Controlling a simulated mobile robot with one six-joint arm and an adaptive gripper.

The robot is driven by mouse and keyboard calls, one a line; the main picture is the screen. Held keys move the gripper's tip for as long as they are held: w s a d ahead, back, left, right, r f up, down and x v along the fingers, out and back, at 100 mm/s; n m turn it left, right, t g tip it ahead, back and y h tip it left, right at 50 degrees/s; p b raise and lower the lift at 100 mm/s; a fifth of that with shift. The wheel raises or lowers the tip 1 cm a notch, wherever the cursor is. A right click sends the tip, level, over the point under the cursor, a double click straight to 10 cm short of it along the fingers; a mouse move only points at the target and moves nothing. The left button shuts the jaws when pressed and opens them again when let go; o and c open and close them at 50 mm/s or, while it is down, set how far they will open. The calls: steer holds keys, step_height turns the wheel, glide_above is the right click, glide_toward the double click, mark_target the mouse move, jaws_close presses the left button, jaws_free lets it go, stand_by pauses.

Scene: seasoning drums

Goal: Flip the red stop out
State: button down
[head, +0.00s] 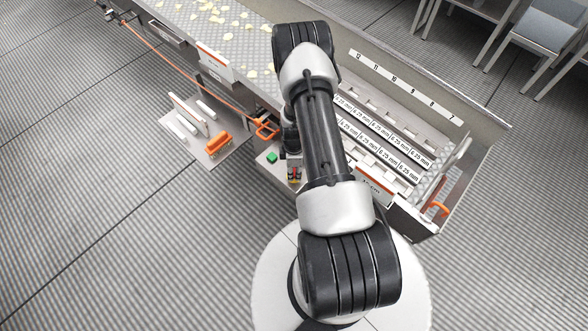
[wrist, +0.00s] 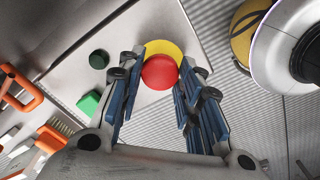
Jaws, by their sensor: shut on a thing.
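The red stop (wrist: 160,72) is a round red button on a yellow disc (wrist: 165,48), set on a light grey panel (wrist: 150,120). In the wrist view my gripper (wrist: 164,68) has one finger on each side of the red button and is shut on it. In the head view my gripper (head: 293,168) is low beside the machine, over the small panel. Only small bits of red and yellow show there, and my arm hides part of that area.
A green square button (wrist: 88,105) and a dark green round knob (wrist: 98,60) sit left of the stop. An orange handle (wrist: 22,88) is at the far left. A side shelf (head: 225,150) holds an orange brush (head: 218,144). Chairs (head: 545,30) stand upper right.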

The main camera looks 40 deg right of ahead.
steer(key=shift+r+p, duration=0.4)
steer(key=shift+r, duration=0.55)
steer(key=c, duration=1.1)
jaws_free()
step_height(320, 180, up, 12)
